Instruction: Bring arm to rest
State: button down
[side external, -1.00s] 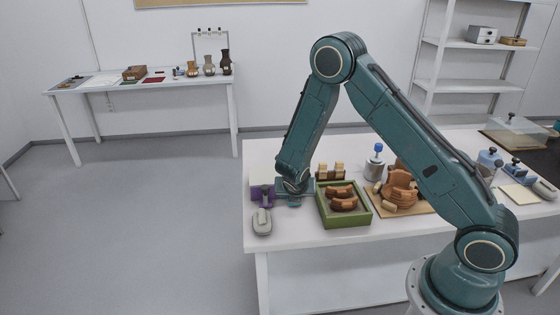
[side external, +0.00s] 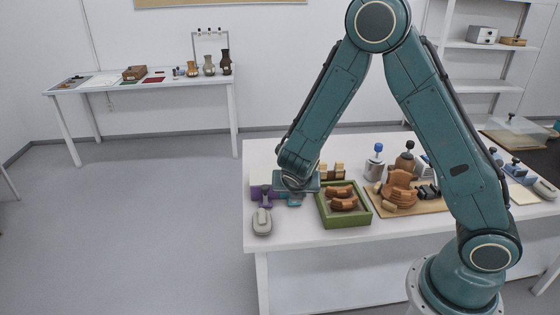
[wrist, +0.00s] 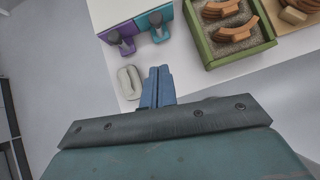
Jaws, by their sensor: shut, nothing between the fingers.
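My gripper (wrist: 158,88) is shut and empty. In the wrist view its blue fingers lie together, above the table's near left part. In the side view the wrist hangs over the table's left end, near a purple holder (side external: 263,197), and hides part of a teal block there. The purple holder (wrist: 119,42) and the teal holder (wrist: 158,24) show beyond the fingers in the wrist view, each with a dark knobbed tool. No contact between the fingers and these things shows.
A green tray (side external: 329,219) with brown sherds (side external: 343,203) stands right of my gripper. A grey oval object (side external: 262,222) lies at the table's left edge. A board (side external: 430,206) with a partly assembled brown vessel (side external: 398,189) is farther right.

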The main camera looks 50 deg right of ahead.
jog(key=shift+r, duration=0.15)
jog(key=s+a+r+m+y, duration=0.1)
jog(key=s+r+m+y, duration=0.1)
jog(key=s+r+m, duration=0.35)
jog(key=s+a+r+m+y, duration=0.1)
jog(key=s+r+m+y, duration=0.15)
jog(key=r+m, duration=0.55)
jog(key=s+a+r+m+y, duration=0.1)
jog(key=s+a+r+m, duration=0.1)
jog(key=s+r+m, duration=0.2)
jog(key=s+a+r+m+y, duration=0.1)
jog(key=s+a+r+m, duration=0.1)
jog(key=s+r+m, duration=0.2)
jog(key=s+m, duration=0.3)
jog(key=s, duration=0.4)
jog(key=shift+s+r+m+t, duration=0.25)
jog(key=shift+s+m+t, duration=0.1)
jog(key=shift+t, duration=0.05)
